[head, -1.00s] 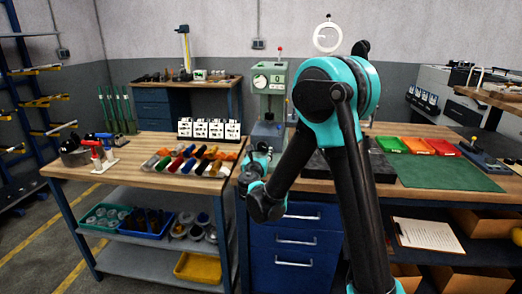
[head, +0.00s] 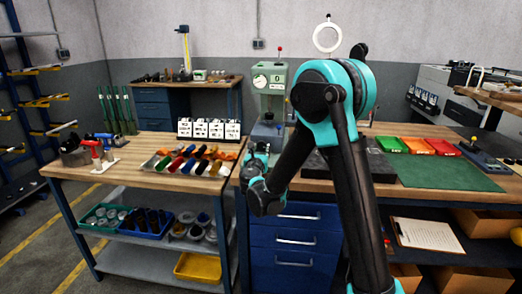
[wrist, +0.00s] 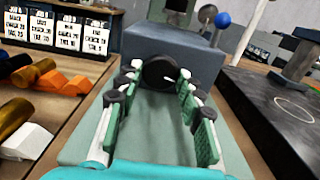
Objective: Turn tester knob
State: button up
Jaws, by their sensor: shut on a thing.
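The tester (head: 270,88) is a green upright machine with a round dial and a small display, standing on a grey-blue base at the back of the middle bench. Its knob (wrist: 160,72) is black and round with a white mark, on the front face of the base (wrist: 190,52) in the wrist view. My gripper (wrist: 159,86) reaches the knob from the front, with one green-padded finger on each side, and is shut on it. In the head view my gripper (head: 257,155) is small and partly hidden by my own arm, and the knob cannot be made out.
A dark granite slab (wrist: 270,110) lies close to the right. Coloured cylinders on blocks (head: 195,160) and white label cards (head: 209,129) stand to the left. A green mat (head: 445,171) with colored trays (head: 415,146) lies further right.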

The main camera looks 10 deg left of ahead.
jog(key=shift+m, duration=1.7)
jog(key=o, duration=1.1)
jog(key=shift+o, duration=0.2)
jog(key=s, duration=1.2)
jog(key=shift+a, duration=0.25)
